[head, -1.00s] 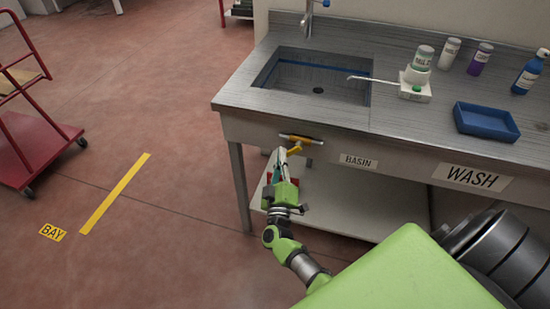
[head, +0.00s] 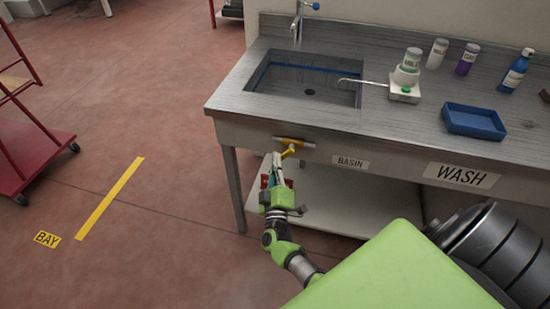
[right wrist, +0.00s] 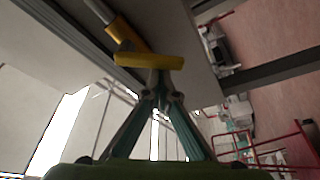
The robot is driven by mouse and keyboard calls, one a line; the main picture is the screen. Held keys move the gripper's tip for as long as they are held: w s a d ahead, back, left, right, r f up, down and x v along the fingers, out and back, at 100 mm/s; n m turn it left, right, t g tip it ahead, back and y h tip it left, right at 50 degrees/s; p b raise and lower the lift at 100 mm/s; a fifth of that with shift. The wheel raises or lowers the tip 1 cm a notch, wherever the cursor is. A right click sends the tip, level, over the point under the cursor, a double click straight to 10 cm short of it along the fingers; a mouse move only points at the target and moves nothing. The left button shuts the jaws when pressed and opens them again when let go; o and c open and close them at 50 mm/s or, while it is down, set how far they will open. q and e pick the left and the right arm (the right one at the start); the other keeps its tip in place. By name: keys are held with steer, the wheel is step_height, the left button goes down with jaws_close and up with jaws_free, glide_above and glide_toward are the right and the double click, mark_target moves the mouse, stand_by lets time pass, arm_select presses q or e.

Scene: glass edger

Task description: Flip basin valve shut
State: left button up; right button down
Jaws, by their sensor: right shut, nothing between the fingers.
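The basin valve (head: 291,150) is a yellow lever on a short pipe fitting under the front edge of the sink bench, left of the BASIN label (head: 351,162). In the head view the lever slants down to the left from the pipe. My right gripper (head: 278,146) is shut and empty, its fingers pointing up just left of the lever. In the right wrist view the yellow handle (right wrist: 148,61) crosses just beyond the closed fingertips (right wrist: 158,88); I cannot tell whether they touch. My left gripper is not in view.
The sink basin (head: 308,85) is set in the metal bench above the valve. A lower shelf (head: 335,205) and a bench leg (head: 234,185) stand close to my arm. Bottles, a small scale (head: 404,90) and a blue tray (head: 474,121) are on top. Floor at left is open.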

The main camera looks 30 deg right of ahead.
steer(key=n+p, duration=0.2)
steer(key=p, duration=0.1)
steer(key=s+d+f+n+g+y+p, duration=0.1)
steer(key=n+p, duration=0.2)
steer(key=s+f+n+y+p, duration=0.1)
steer(key=n+p, duration=0.2)
steer(key=shift+d, duration=0.35)
stand_by(0.5)
